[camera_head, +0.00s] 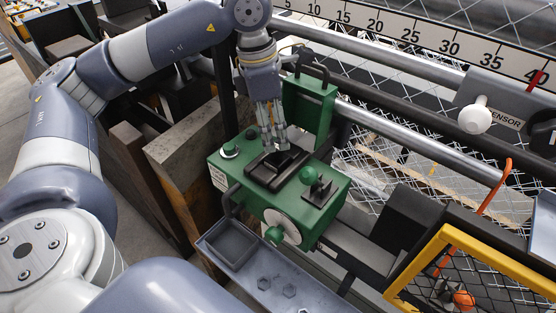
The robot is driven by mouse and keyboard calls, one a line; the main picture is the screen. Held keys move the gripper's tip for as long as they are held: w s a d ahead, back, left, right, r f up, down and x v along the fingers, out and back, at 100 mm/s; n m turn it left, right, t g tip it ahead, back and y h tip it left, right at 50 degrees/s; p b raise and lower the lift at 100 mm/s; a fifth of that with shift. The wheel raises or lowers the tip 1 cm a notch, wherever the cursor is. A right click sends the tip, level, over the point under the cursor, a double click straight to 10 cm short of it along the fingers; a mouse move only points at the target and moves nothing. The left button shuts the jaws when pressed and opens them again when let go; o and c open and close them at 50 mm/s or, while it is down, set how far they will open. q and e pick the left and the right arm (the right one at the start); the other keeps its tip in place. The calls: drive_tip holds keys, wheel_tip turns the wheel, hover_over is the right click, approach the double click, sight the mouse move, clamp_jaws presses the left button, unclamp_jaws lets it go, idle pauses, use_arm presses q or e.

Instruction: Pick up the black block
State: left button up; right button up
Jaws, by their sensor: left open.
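A black block (279,160) sits in a dark recess on top of a green machine box (264,203). My left gripper (274,143) points down from above, with its fingertips open at the block's upper part. The fingers cover part of the block, and I cannot tell whether they touch it. My right gripper is out of view.
A green raised lid (309,104) with a black handle stands close behind the gripper. A green knob lever (308,175) rises right of the recess. A grey tray (232,246) with hex nuts lies in front, and a yellow-framed mesh guard (452,236) is at lower right.

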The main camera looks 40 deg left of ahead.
sight(277, 146)
use_arm(q)
wheel_tip(277, 146, down, 4)
drive_tip(key=shift+d+f+b, duration=0.1)
drive_tip(key=shift+d+b, duration=0.05)
drive_tip(key=shift+b, duration=0.9)
drive_tip(key=shift+f, duration=0.1)
drive_tip(key=shift+w, duration=0.15)
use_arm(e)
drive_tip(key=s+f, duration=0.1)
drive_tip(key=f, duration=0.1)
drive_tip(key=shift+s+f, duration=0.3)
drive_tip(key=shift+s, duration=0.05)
use_arm(q)
clamp_jaws()
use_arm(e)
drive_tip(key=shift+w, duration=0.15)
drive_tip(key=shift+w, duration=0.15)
use_arm(q)
drive_tip(key=shift+r, duration=0.25)
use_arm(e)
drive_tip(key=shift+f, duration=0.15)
